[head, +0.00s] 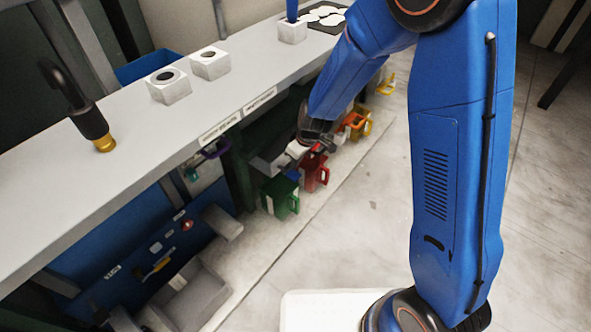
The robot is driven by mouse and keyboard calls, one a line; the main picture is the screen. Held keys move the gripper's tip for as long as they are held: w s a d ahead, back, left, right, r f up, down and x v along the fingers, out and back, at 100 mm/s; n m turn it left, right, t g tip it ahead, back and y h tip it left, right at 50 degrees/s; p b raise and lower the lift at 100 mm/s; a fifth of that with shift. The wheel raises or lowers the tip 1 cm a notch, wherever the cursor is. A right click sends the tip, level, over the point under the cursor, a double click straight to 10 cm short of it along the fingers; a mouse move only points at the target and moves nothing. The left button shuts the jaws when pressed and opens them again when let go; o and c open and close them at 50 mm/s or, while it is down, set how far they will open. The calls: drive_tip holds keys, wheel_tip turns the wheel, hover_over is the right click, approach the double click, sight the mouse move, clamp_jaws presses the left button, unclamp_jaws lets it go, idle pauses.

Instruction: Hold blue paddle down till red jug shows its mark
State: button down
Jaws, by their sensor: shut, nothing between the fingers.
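The red jug (315,173) stands low in front of the bench, its handle to the right; no mark or fill level can be made out on it. A small blue patch (293,174) shows just left of the red jug; I cannot tell if it is the blue paddle. My gripper (319,149) is shut and empty, reaching down beneath the bench edge just above the red jug. My wrist and arm hide part of this area, and I cannot tell if the fingers touch anything.
A green jug (281,198) stands left of the red one, an orange jug (358,124) to its right. Open floor (375,215) lies in front.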

sight(296, 177)
drive_tip(key=shift+f, duration=1.85)
drive_tip(key=shift+f, duration=1.4)
drive_tip(key=shift+s+d+f, duration=0.15)
drive_tip(key=shift+s+d, duration=0.05)
drive_tip(key=shift+s, duration=0.05)
idle(1.8)
